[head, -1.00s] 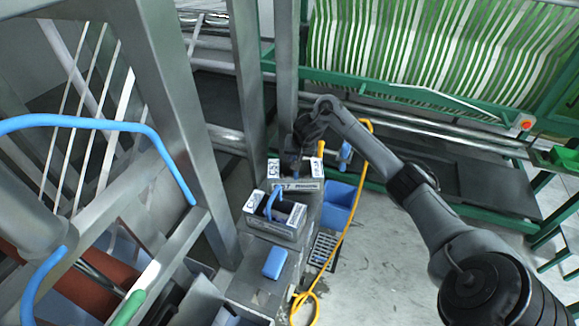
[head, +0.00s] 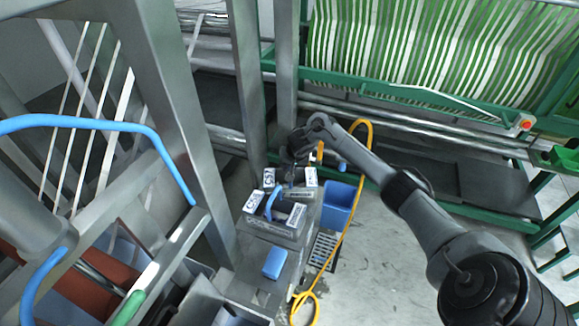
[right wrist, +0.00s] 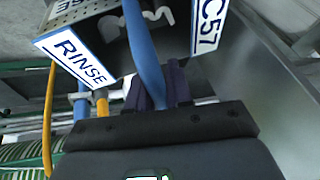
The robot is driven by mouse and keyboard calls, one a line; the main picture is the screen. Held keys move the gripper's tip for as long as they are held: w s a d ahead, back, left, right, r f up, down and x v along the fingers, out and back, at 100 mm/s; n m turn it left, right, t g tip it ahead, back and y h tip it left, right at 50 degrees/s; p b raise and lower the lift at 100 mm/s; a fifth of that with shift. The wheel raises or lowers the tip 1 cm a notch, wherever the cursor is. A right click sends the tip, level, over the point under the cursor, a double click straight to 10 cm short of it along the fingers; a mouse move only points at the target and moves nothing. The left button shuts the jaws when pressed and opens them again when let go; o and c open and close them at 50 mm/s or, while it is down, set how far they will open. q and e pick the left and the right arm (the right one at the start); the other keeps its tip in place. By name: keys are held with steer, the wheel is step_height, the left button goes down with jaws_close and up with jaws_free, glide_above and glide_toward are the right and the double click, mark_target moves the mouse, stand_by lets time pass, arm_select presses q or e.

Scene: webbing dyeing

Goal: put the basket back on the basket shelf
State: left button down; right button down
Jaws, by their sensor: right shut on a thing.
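A grey metal basket (head: 297,193) with white label plates is at the rear of a grey ledge (head: 255,290). My right gripper (head: 288,172) is over it, at its blue handle. In the right wrist view, the dark fingers (right wrist: 157,85) are shut on the blue strap handle of the basket (right wrist: 170,38), whose plates read "RINSE" and "C57". A second grey basket (head: 278,233), with its own blue handle, stands just in front and overlaps the view of the held one. I cannot tell whether the held basket touches the ledge. My left gripper is out of view.
A blue bin (head: 337,200) stands right of the baskets, beside a yellow hose (head: 352,205) and a floor drain (head: 323,250). A blue block (head: 274,263) lies on the ledge. A steel post (head: 185,130) rises at left.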

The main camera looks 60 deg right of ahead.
steer(key=shift+f, duration=0.1)
steer(key=c, duration=1)
jaws_free()
steer(key=shift+c, duration=0.2)
steer(key=shift+r, duration=0.2)
steer(key=p+v, duration=0.4)
steer(key=v, duration=0.7)
steer(key=shift+s+r, duration=0.2)
steer(key=shift+r, duration=0.15)
steer(key=shift+a, duration=0.1)
